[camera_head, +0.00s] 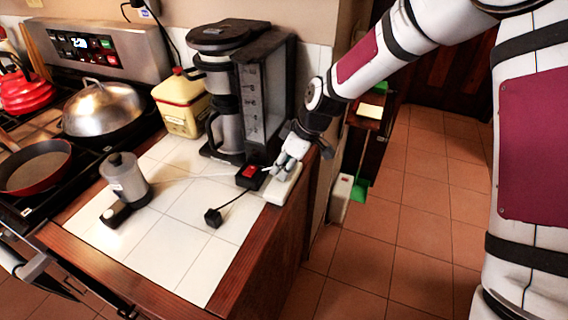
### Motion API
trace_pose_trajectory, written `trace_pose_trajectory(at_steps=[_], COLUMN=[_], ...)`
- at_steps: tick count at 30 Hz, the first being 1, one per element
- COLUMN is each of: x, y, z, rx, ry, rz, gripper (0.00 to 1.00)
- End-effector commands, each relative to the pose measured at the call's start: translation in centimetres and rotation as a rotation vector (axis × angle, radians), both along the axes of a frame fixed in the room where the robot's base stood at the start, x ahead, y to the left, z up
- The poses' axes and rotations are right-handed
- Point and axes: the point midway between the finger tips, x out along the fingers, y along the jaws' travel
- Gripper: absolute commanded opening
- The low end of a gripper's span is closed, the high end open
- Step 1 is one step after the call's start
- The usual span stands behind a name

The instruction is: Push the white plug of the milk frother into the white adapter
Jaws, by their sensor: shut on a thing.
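The white adapter (279,193) is a long white block lying flat near the counter's right edge, directly below and beside the fingers. I cannot tell whether the plug touches the adapter.
A black box with a red switch (251,175) sits just left of the adapter. A loose black plug (213,217) lies in front on its cord. A coffee maker (225,90) stands close behind. A yellow container (182,108) and the stove are further left. Front tiles are clear.

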Motion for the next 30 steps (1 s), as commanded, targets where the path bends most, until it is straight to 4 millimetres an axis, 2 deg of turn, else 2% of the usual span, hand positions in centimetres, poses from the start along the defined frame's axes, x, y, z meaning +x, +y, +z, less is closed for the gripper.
trace_pose_trajectory(at_steps=[5,6,8,9,20,23,30], x=[0.0,0.0,0.0,0.0,0.0,-0.1,-0.7], y=[0.0,0.0,0.0,0.0,-0.2,-0.6,-2.3], z=[-0.4,-0.3,-0.3,-0.3,0.1,1.0,5.4], rx=[0.000,0.000,0.000,0.000,0.001,0.000,-0.001], ry=[0.001,0.001,0.000,0.000,-0.001,-0.003,-0.004], rz=[0.000,0.000,0.000,0.000,0.000,-0.002,-0.003], gripper=[0.00,0.31,0.45,0.48,0.48,0.48,0.48])
